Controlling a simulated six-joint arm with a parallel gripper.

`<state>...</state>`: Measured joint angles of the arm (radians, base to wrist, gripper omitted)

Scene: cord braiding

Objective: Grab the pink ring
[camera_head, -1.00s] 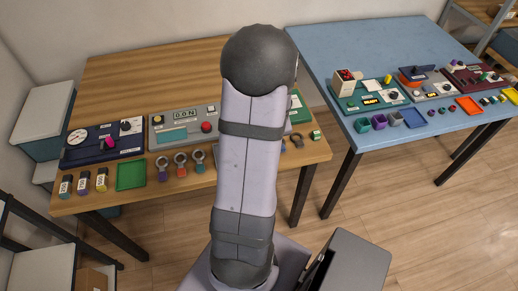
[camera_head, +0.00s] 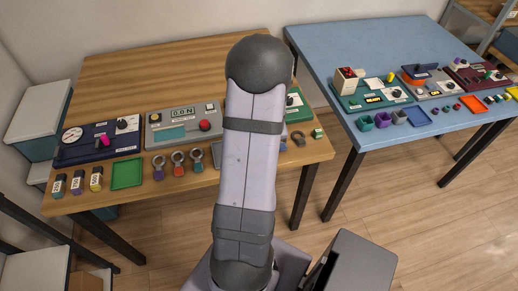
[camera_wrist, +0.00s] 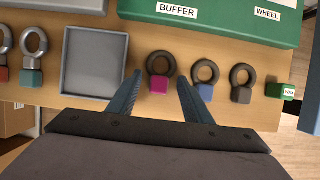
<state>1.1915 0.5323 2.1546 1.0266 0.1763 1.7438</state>
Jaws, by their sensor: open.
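The pink ring is a dark, upright loop (camera_wrist: 160,64) on a small pink block (camera_wrist: 158,86), standing on the wooden table in the wrist view. My gripper (camera_wrist: 160,77) is open, with one blue-grey finger on each side of the pink block. Its tips are beside the piece, with gaps on both sides, and nothing is held. Whether the fingers are down at the height of the block cannot be told. In the head view my arm hides both the gripper and the pink ring.
Right of the pink ring stand similar rings with a blue block (camera_wrist: 206,92) and a brown block (camera_wrist: 241,95), then a green block (camera_wrist: 280,91). A grey tray (camera_wrist: 66,88) lies close on the left. A green panel (camera_wrist: 215,35) lies behind. The blue table (camera_head: 385,40) stands apart at right.

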